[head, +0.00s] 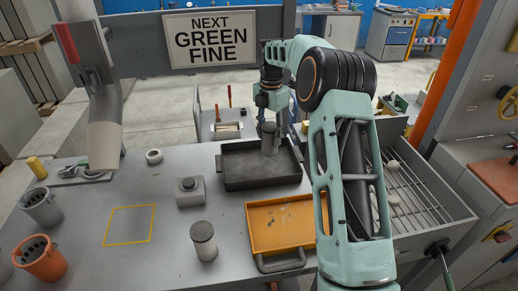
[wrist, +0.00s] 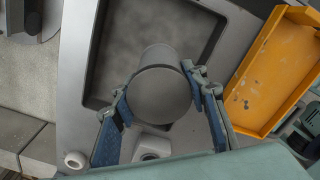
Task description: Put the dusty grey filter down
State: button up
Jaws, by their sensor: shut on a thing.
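My gripper (wrist: 163,100) is shut on the dusty grey filter (wrist: 163,95), a plain grey cylinder, with one blue-padded finger on each side. In the head view the filter (head: 269,140) hangs upright below my gripper (head: 270,122), over the back part of the dark rectangular tray (head: 262,183). The tray's dusty floor also shows behind the filter in the wrist view (wrist: 130,35). I cannot tell whether the filter's base touches the tray floor.
An orange tray (head: 262,221) lies in front of the dark tray. A yellow outlined square (head: 130,225) is empty. A sign (head: 210,38) reads "NEXT GREEN FINE".

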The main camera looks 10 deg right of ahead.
jog(key=shift+w+a+f+p, duration=0.15)
jog(key=shift+w+a+f, duration=0.3)
jog(key=shift+f, duration=0.85)
jog(key=shift+w+a+f+p, duration=0.2)
jog(key=shift+a+f, duration=0.4)
jog(key=shift+f, duration=0.65)
jog(key=shift+w+a+f+p, duration=0.2)
jog(key=shift+a+f, duration=0.35)
jog(key=shift+f, duration=0.75)
jog(key=shift+f, duration=0.15)
jog(key=o, duration=1.4)
notch_tip(320, 180, up, 12)
jog(key=shift+b, duration=0.4)
